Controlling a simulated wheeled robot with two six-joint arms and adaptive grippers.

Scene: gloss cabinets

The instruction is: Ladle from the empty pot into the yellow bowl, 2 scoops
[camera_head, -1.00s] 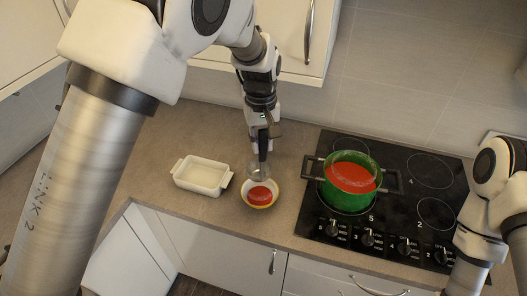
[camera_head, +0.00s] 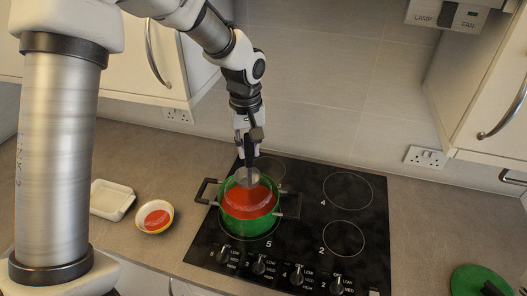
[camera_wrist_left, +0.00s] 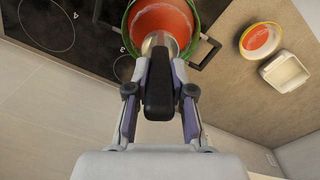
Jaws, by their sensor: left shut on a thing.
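The green pot (camera_head: 246,229) stands on the hob and holds red liquid, so it is not empty. My left gripper (camera_head: 248,140) is above the pot, shut on the dark handle of a ladle. The ladle's metal head (camera_head: 247,177) is over or in the red liquid; its exact depth is unclear. In the left wrist view the ladle handle (camera_wrist_left: 159,88) is between the fingers (camera_wrist_left: 160,100) and its head is at the pot (camera_wrist_left: 196,28). The yellow bowl (camera_head: 139,218), left of the hob, has red liquid inside. My right gripper is not in view.
A white rectangular dish (camera_head: 105,212) stands left of the bowl. The black hob (camera_head: 320,235) has control knobs at its front. A green lid (camera_head: 468,280) lies on the counter at the lower right. Wall cabinets (camera_head: 465,80) hang above.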

